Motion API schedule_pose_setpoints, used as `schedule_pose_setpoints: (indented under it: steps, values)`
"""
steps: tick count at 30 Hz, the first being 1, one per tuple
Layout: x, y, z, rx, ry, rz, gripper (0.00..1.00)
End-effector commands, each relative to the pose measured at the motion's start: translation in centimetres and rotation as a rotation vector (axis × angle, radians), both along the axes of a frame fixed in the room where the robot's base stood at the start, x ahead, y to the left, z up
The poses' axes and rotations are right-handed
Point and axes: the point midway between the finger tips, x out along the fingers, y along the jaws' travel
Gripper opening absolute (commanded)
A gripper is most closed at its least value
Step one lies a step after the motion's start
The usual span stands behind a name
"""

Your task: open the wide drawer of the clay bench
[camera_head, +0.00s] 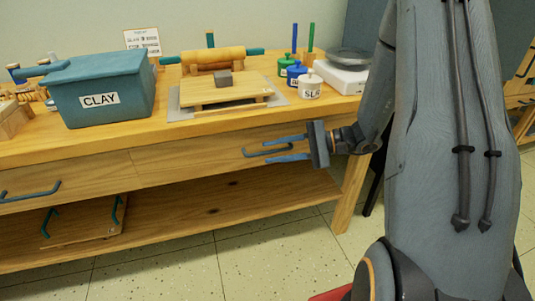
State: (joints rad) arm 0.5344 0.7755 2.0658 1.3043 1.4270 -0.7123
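The clay bench (45,152) is a wooden workbench with two drawer fronts under its top. The right drawer (190,163) is a long wooden front that looks flush with the bench, with a blue-grey bar handle (250,153). The left drawer (90,178) also looks shut, with a similar handle (30,193); its left end is cut off. My gripper (271,151) is in front of the right drawer, fingers pointing left and apart. In the picture the right handle lies between the fingers; I cannot tell whether they touch it.
A blue CLAY bin (104,90), a board with a rolling pin (213,58), small labelled pots (310,88) and a scale (340,76) stand on the top. A lower shelf (220,205) holds a board with green handles (85,222).

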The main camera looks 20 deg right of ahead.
Motion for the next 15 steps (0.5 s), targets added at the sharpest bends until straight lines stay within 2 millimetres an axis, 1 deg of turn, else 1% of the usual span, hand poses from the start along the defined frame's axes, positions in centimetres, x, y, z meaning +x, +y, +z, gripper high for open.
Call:
schedule_pose_setpoints:
  steps: [1,6,15]
  values:
    - [0.2,0.7,-0.2,0.000,0.001,0.004,0.28]
    - [0.6,1.9,-0.5,-0.002,0.001,0.001,0.28]
    - [0.7,2.1,-0.5,-0.002,0.001,0.001,0.28]
